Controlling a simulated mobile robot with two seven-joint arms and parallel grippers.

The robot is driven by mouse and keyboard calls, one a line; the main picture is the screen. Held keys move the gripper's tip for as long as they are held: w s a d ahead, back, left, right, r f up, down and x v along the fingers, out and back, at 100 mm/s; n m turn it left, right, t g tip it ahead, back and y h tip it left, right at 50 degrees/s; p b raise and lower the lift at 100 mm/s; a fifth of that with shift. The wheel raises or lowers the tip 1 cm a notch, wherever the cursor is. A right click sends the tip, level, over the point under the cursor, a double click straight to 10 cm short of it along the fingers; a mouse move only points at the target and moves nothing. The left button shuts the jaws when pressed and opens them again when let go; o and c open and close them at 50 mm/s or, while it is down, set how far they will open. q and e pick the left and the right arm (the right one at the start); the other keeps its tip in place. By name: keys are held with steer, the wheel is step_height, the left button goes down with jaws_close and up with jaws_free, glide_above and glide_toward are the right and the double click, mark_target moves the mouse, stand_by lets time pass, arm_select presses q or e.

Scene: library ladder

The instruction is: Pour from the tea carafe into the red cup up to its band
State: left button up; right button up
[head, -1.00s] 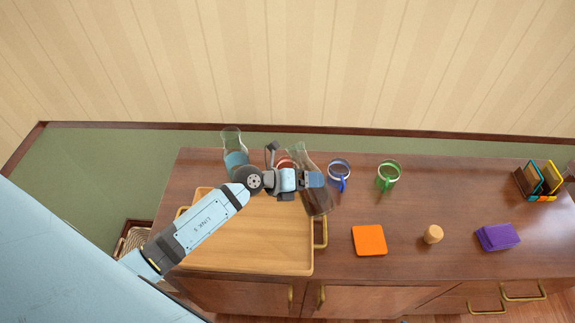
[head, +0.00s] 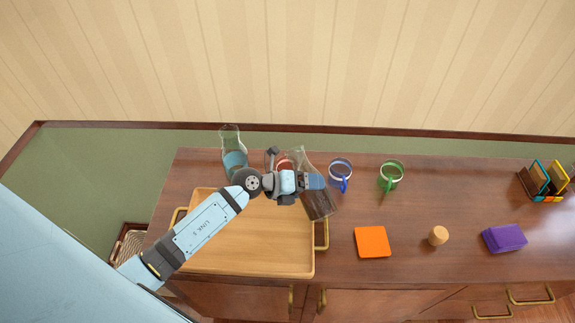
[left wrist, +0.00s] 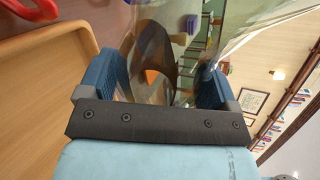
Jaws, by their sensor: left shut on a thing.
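My left gripper (head: 311,181) is shut on the tea carafe (head: 320,204), a clear glass vessel with brown tea at its lower end. The carafe is tilted, its mouth toward the upper left and its base toward the lower right. In the left wrist view its glass (left wrist: 205,38) stands between the blue finger pads, with dark tea (left wrist: 150,50) inside. The red cup (head: 283,161) is mostly hidden behind my gripper and the carafe's neck. A red curved part of it shows in the left wrist view (left wrist: 45,17). Its band and fill level cannot be seen. My right gripper is out of view.
A second carafe (head: 234,160) with bluish liquid stands left of my gripper. A blue cup (head: 340,169) and a green cup (head: 392,172) stand to the right. A wooden tray (head: 250,250) lies below my arm. An orange square (head: 372,242), a cork-coloured cylinder (head: 438,236) and a purple block (head: 504,238) lie nearer.

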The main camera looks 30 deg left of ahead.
arm_select(q)
steer(key=shift+d+n+b, duration=0.1)
steer(key=shift+n+b, duration=0.2)
steer(key=shift+b, duration=0.4)
steer(key=shift+f+n+h+b, duration=0.1)
steer(key=shift+n+h+b, duration=0.25)
steer(key=shift+b, duration=0.2)
steer(key=shift+w+a+f+n+h, duration=0.3)
steer(key=shift+a+f+n+h, duration=0.2)
steer(key=shift+f, duration=0.2)
stand_by(2.5)
steer(key=shift+r, duration=0.2)
stand_by(1.0)
